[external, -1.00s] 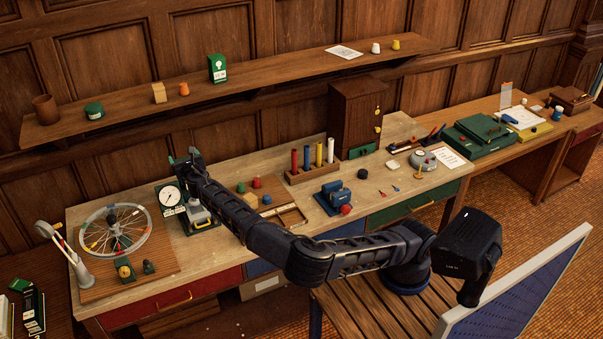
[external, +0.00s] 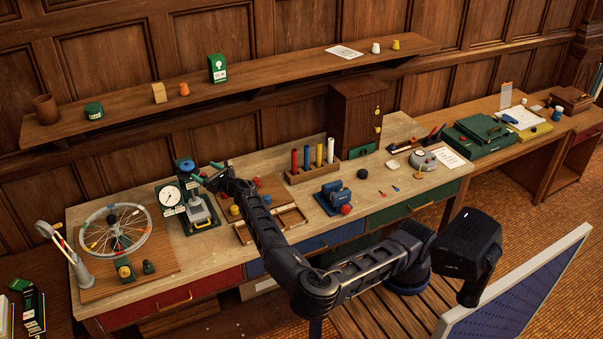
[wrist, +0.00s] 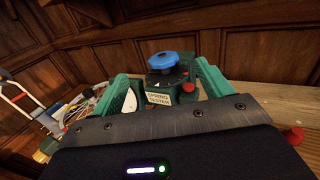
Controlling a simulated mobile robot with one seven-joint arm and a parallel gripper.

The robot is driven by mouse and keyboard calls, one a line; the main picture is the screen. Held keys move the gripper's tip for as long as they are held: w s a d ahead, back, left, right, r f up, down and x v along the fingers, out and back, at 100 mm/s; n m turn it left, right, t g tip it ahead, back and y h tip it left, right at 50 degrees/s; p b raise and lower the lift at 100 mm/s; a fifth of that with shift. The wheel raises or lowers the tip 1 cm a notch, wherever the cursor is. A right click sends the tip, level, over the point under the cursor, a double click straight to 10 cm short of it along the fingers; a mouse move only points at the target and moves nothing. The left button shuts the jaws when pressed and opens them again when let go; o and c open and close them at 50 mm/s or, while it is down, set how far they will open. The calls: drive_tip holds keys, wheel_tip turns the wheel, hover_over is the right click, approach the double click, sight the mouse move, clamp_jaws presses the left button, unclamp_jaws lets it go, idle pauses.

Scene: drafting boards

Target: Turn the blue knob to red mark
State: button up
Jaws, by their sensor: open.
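The blue knob (external: 187,164) sits on top of the spring tester (external: 184,192), a dark green device with a round white dial on the bench. In the wrist view the knob (wrist: 171,63) is a lobed blue disc above a label reading "SPRING TESTER". A small red mark (wrist: 184,73) shows just under the knob's right side. My gripper (external: 207,172) is just right of the knob in the external view. In the wrist view my gripper (wrist: 168,75) has its green fingers apart, one on each side of the knob, with nothing held. I see no contact with the knob.
A bicycle wheel stand (external: 115,228) is left of the tester. A wooden tray (external: 270,222) and coloured pegs (external: 313,155) are to the right. The shelf (external: 230,84) runs along the wall above. Bare bench shows in front of the wheel board.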

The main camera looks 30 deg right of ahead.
sight(191, 169)
drive_tip(key=x, duration=0.3)
drive_tip(key=f+x, duration=0.1)
drive_tip(key=x, duration=0.3)
drive_tip(key=f+x, duration=0.1)
drive_tip(key=x, duration=0.2)
drive_tip(key=shift+w+a+f, duration=0.15)
drive_tip(key=shift+w+f, duration=0.1)
drive_tip(key=shift+w, duration=0.15)
drive_tip(key=shift+c, duration=0.5)
drive_tip(key=c, duration=0.9)
drive_tip(key=shift+a+m+h, duration=0.1)
drive_tip(key=shift+m+h, duration=0.2)
drive_tip(key=shift+h, duration=0.1)
